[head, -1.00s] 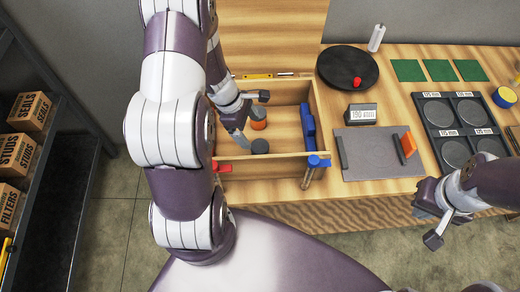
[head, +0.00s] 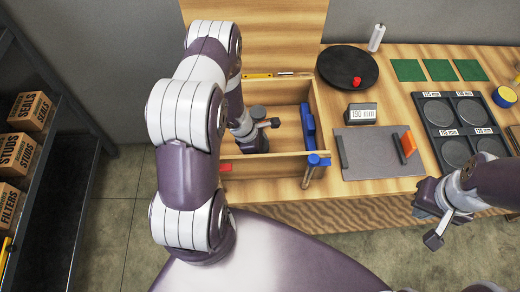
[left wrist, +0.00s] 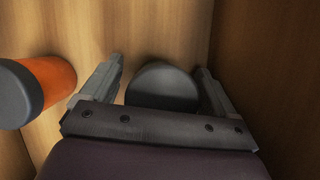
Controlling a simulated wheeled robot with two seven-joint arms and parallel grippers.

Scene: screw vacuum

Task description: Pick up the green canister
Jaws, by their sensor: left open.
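An orange canister (left wrist: 50,80) with a dark cap stands outside the fingers, to the left. In the head view my left gripper is down inside the wooden box (head: 318,100), partly hidden by my arm. My right gripper (head: 430,226) is open and empty at the table's front right.
A blue tool (head: 308,125) lies along the box's right wall. A blue-topped hammer-like tool (head: 315,162) is at the front right corner. A grey tray (head: 372,155), a black disc (head: 347,70) and a black rack (head: 450,125) lie to the right.

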